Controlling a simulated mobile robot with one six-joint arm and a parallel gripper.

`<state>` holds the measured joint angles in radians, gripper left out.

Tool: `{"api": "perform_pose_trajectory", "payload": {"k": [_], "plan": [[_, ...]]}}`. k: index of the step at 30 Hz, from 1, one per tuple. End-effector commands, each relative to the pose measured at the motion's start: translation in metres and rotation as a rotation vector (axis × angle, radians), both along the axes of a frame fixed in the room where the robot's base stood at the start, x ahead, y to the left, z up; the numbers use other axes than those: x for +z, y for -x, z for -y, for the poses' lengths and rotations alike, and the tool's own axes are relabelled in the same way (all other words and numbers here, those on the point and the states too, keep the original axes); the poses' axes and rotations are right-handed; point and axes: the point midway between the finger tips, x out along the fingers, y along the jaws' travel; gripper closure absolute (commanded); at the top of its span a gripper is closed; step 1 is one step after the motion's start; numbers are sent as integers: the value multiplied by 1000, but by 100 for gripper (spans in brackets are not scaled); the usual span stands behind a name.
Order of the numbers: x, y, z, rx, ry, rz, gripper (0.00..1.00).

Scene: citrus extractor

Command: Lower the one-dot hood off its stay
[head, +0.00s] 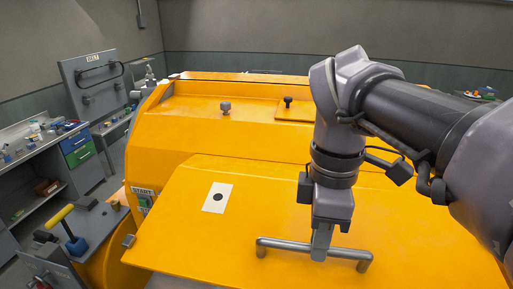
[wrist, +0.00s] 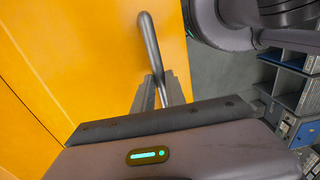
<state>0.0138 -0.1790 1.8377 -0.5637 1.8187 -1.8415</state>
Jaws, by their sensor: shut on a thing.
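The one-dot hood (head: 190,240) is a large yellow panel in the lower middle of the head view. It carries a white label with one black dot (head: 218,197). A grey bar handle (head: 285,244) runs across its near part. My gripper (head: 321,252) points down onto the handle, right of its middle, and is shut on the bar. In the wrist view the handle (wrist: 149,42) runs between the fingers (wrist: 160,92), with the yellow hood (wrist: 90,60) beside it. I cannot see the stay in either view.
The yellow machine body (head: 240,130) rises behind the hood, with small knobs on top. At left are a yellow-handled tool (head: 65,230) and a workbench (head: 35,145) with small parts. Grey floor shows in the wrist view.

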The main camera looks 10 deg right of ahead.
Motion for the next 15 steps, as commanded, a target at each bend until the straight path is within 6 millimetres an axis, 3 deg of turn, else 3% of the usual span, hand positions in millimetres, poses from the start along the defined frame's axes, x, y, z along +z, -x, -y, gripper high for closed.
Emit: {"api": "perform_pose_trajectory", "payload": {"k": [6,15], "plan": [[-1,0,0,0,2,6,100],[-41,2,-1,2,33,103,100]]}}
